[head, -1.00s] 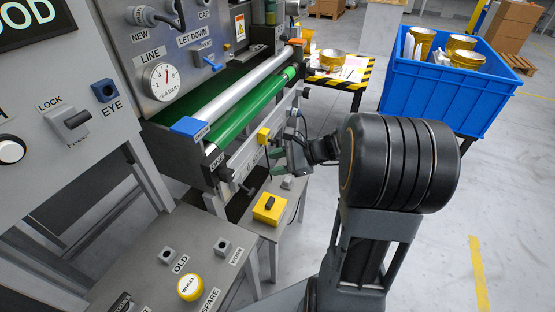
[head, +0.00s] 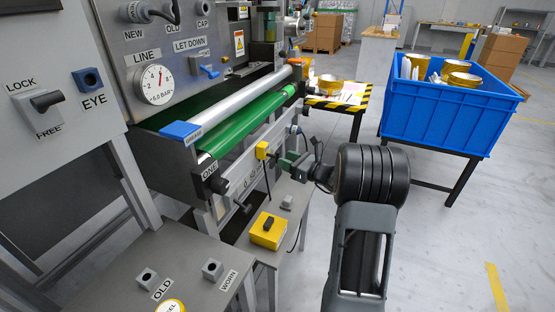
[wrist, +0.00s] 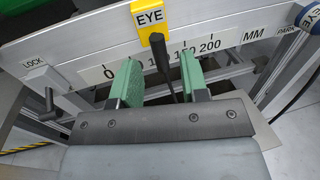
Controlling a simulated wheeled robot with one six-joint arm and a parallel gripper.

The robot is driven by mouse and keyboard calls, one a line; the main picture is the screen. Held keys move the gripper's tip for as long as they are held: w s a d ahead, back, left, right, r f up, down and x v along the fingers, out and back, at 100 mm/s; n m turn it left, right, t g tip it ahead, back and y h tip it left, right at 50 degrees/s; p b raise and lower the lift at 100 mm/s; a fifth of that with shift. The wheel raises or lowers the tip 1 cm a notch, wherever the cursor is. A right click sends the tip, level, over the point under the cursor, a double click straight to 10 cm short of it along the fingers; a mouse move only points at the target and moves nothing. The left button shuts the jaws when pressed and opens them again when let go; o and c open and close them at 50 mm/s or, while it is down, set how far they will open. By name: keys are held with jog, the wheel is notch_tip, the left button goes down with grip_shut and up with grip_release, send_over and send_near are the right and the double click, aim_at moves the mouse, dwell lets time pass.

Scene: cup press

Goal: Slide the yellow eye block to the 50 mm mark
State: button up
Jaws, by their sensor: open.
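The yellow eye block (wrist: 150,22), labelled EYE, sits on the pale rail (wrist: 85,72) in the wrist view, with a black handle (wrist: 162,65) hanging below it. The handle crosses the scale right of the 0 mark and left of the 200 mark; my left finger hides part of the numbers, so I cannot read its exact position. My gripper (wrist: 163,88) is open, its green fingers on either side of the handle, with gaps showing. In the head view the yellow block (head: 262,150) is on the rail, beside my gripper (head: 283,162).
A black lever (wrist: 47,100) labelled LOCK is at the rail's left end, and a PARK label is at the right. A yellow box (head: 268,231) stands on a low stand below. The green roller (head: 240,125) runs above the rail. A blue crate (head: 445,110) stands to the right.

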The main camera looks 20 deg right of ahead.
aim_at(277, 156)
jog(key=shift+b+x, duration=0.3)
jog(key=shift+x, duration=1.85)
grip_shut()
jog(key=shift+s, duration=0.15)
